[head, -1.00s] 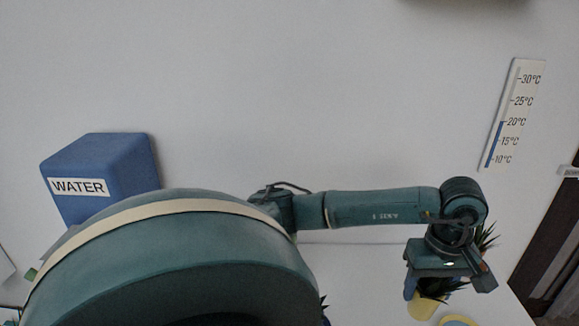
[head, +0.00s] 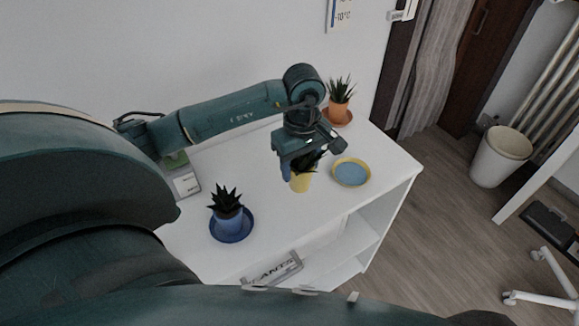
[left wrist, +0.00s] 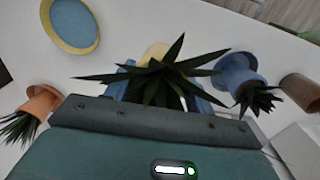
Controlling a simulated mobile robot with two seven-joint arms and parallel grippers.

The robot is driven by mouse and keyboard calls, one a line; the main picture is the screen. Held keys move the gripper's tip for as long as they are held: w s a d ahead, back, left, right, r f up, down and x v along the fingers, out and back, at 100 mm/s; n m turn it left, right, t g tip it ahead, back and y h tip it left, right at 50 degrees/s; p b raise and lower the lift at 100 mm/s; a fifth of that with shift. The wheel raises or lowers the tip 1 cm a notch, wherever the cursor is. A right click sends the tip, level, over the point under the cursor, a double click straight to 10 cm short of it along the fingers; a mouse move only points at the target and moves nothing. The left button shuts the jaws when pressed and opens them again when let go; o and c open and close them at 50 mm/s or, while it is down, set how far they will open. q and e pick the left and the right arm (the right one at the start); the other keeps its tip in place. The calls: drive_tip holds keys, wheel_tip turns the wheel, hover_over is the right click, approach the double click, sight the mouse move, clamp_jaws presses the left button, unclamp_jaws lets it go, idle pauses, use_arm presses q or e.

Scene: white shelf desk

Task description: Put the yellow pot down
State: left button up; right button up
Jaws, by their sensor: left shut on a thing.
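The yellow pot (head: 300,182) with a dark spiky plant is held in my left gripper (head: 304,164), over the white shelf desk (head: 262,190). The gripper is shut on it. In the left wrist view the yellow pot (left wrist: 154,54) shows behind its plant, between the blue fingers of my left gripper (left wrist: 163,88). I cannot tell whether the pot's base touches the desk. A yellow-rimmed saucer with a blue inside (head: 351,173) lies empty just right of the pot; it also shows in the left wrist view (left wrist: 75,27). My right gripper is not in view.
A blue pot (head: 229,219) stands on a blue saucer (head: 232,238) at the front left of the desk. An orange pot (head: 337,110) stands on an orange saucer (head: 349,119) at the back right corner. The desk's right edge is beyond the yellow-rimmed saucer.

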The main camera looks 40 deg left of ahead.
sight(299, 183)
use_arm(q)
wheel_tip(299, 183, down, 3)
drive_tip(key=shift+r, duration=0.15)
wheel_tip(299, 183, down, 3)
drive_tip(key=shift+f+p, duration=0.1)
drive_tip(key=shift+p, duration=0.2)
drive_tip(key=shift+f, duration=0.2)
drive_tip(key=o, duration=1.2)
drive_tip(key=shift+r, duration=0.1)
